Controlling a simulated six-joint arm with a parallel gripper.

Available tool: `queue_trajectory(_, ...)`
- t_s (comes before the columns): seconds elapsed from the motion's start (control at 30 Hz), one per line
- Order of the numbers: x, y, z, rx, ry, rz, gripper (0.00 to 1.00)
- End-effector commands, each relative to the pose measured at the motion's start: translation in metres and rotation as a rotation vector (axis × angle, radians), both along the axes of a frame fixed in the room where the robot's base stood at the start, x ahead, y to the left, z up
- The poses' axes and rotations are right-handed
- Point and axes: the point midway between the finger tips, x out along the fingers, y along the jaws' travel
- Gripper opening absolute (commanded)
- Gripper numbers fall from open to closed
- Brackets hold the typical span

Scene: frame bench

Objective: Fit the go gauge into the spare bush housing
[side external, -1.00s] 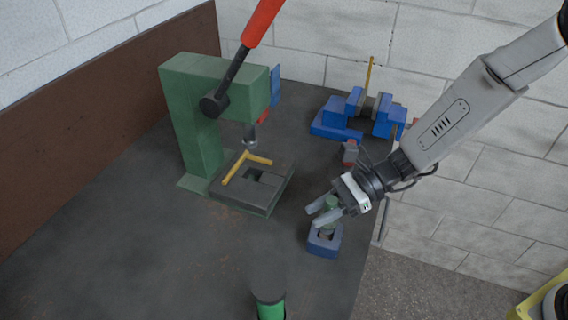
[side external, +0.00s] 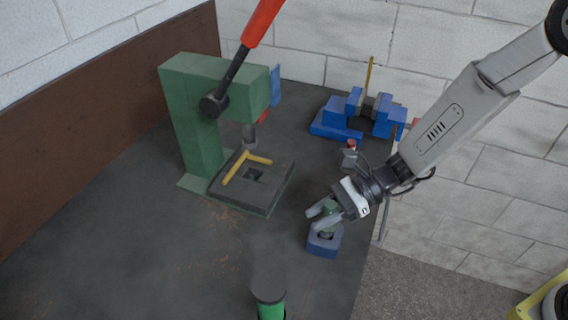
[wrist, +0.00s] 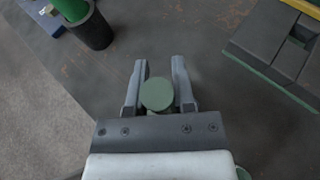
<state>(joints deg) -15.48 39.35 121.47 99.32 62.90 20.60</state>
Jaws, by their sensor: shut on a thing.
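My gripper (side external: 322,215) is shut on the green go gauge (side external: 329,209), a small round piece held upright between the two grey fingers. In the wrist view the gauge's round green top (wrist: 157,94) shows between the fingertips (wrist: 160,75). The blue spare bush housing (side external: 323,246) sits on the bench near its right edge, directly below the gripper. The gauge's lower end is at the housing's opening; I cannot tell how deep it is inside. The housing is hidden in the wrist view.
A green press (side external: 190,120) with a red-handled lever stands at the left, its slotted base (side external: 240,197) beside the gripper. A blue vise (side external: 340,118) is at the back. A green-and-black cylinder (side external: 270,308) stands at the front. The bench is clear at front left.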

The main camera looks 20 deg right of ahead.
Motion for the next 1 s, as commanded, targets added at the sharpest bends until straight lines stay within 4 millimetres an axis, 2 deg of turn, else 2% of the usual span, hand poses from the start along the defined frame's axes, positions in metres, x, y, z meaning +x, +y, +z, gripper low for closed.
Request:
queue_trajectory(0.5, 0.0002, 0.0001, -0.0089, 0.001, -0.001, 0.000, 0.00)
queue_trajectory(0.53, 0.0002, 0.0001, -0.0090, 0.001, -0.001, -0.001, 0.34)
queue_trajectory(0.6, 0.0002, 0.0001, -0.0088, 0.001, -0.001, -0.001, 0.56)
queue_trajectory(0.67, 0.0001, 0.0000, -0.0088, 0.001, -0.001, 0.000, 0.72)
queue_trajectory(1.0, 0.0000, -0.0007, -0.0088, 0.000, 0.000, 0.000, 0.72)
